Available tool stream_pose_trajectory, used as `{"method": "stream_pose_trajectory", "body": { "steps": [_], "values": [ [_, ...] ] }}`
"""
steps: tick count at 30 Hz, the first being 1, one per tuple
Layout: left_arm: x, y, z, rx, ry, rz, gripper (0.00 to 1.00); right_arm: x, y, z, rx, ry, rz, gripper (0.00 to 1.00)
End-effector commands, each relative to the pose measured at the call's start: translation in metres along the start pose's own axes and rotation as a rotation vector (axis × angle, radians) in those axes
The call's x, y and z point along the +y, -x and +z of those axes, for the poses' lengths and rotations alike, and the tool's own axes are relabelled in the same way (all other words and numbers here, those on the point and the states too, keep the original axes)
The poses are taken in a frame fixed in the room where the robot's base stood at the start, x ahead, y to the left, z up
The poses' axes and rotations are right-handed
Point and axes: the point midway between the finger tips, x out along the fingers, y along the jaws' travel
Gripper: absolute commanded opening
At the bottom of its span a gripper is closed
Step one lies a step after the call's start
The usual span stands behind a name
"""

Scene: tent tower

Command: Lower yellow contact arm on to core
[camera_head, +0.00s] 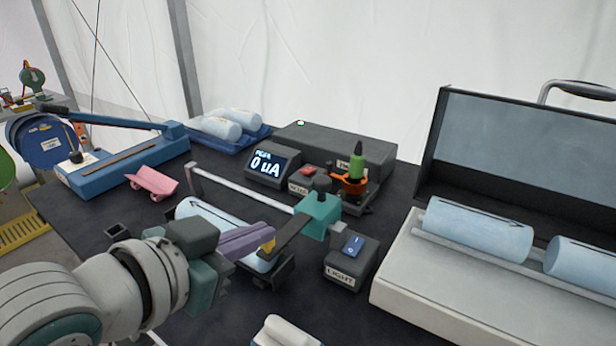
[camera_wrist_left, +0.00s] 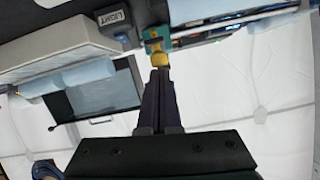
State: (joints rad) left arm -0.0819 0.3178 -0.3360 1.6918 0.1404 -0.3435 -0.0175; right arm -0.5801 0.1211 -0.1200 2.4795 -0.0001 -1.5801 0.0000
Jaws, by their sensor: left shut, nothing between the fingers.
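The contact arm (camera_head: 288,234) is a dark bar running from a teal block (camera_head: 320,212) toward the lower left. Its yellow part (camera_head: 268,245) is beside my fingertips; it also shows in the left wrist view (camera_wrist_left: 159,60). The core (camera_head: 200,212) is a light-blue cylinder lying in a dark cradle under the arm, partly hidden by my gripper. I cannot tell whether the arm touches the core. My left gripper (camera_head: 262,235) has purple fingers, shut and empty, with tips at the yellow part. They also show shut in the left wrist view (camera_wrist_left: 160,75). My right gripper is not seen.
A meter (camera_head: 272,166) reads 0 uA behind the cradle. A LIGHT switch box (camera_head: 350,262) stands right of the arm. An open case (camera_head: 430,285) with more cylinders is at the right. A blue lever tool (camera_head: 125,165) and a pink holder (camera_head: 152,181) are at the left.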

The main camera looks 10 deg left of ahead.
Motion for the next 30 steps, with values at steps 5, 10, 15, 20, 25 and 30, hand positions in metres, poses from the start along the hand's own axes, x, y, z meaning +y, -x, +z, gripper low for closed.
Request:
{"method": "stream_pose_trajectory", "body": {
  "steps": [5,10,15,20,25,30],
  "values": [
    [-0.002,0.004,-0.01,0.001,0.0,0.0,0.0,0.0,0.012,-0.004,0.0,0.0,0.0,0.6],
    [-0.002,0.006,-0.015,0.001,0.0,0.0,0.0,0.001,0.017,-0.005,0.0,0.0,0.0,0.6],
    [-0.004,0.008,-0.021,0.001,0.0,0.0,0.0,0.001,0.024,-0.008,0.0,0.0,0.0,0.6],
    [-0.01,0.015,-0.046,0.002,0.0,-0.002,0.0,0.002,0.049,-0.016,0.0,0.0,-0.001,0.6],
    [-0.011,0.038,-0.048,-0.003,0.0,0.0,0.0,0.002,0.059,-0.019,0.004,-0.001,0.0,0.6],
    [-0.01,0.075,-0.044,-0.003,0.001,-0.001,0.0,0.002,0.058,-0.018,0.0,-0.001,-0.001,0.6]
  ]
}}
